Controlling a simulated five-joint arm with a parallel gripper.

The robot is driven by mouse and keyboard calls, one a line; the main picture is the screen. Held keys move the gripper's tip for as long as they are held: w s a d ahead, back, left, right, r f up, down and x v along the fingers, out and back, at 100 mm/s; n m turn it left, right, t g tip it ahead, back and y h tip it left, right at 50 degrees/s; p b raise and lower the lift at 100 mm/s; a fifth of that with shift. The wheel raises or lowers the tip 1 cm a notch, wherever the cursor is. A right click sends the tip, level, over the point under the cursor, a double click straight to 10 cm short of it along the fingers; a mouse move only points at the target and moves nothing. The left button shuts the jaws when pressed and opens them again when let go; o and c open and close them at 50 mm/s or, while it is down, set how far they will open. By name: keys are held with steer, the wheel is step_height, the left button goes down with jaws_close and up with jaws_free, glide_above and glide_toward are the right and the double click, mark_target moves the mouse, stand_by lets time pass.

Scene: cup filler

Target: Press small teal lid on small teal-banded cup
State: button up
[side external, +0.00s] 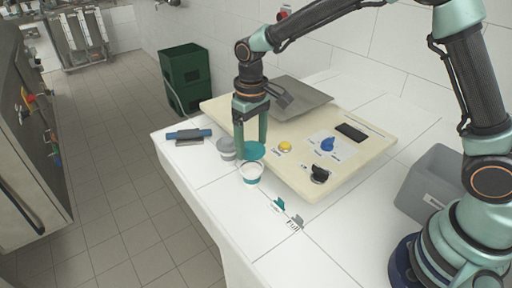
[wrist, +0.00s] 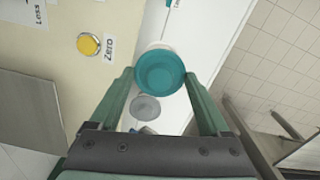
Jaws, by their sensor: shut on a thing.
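My gripper (side external: 251,151) points down and is shut on the small teal lid (side external: 255,150). In the wrist view the lid (wrist: 161,73) is a round teal disc with a raised rim, between my two fingers (wrist: 160,76). The small white cup (side external: 252,174) with a teal band stands upright on the white counter, directly below the lid. The lid appears slightly above the cup's rim and roughly level. In the wrist view the lid hides most of the cup; only a white edge (wrist: 157,45) shows beyond it.
A grey cup-like item (side external: 226,148) stands close to the left of my gripper. A cream panel (side external: 300,178) with a yellow button (side external: 285,147), blue knob (side external: 328,145) and black knob (side external: 320,174) lies to the right. A blue-and-grey tool (side external: 188,136) lies near the counter's left edge.

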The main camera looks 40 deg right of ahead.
mark_target(252, 167)
steer(key=shift+f, duration=2.2)
steer(key=shift+f, duration=0.5)
steer(key=o, duration=1.1)
step_height(252, 167, up, 11)
steer(key=shift+f, duration=0.15)
steer(key=shift+r, duration=0.75)
steer(key=shift+r, duration=0.1)
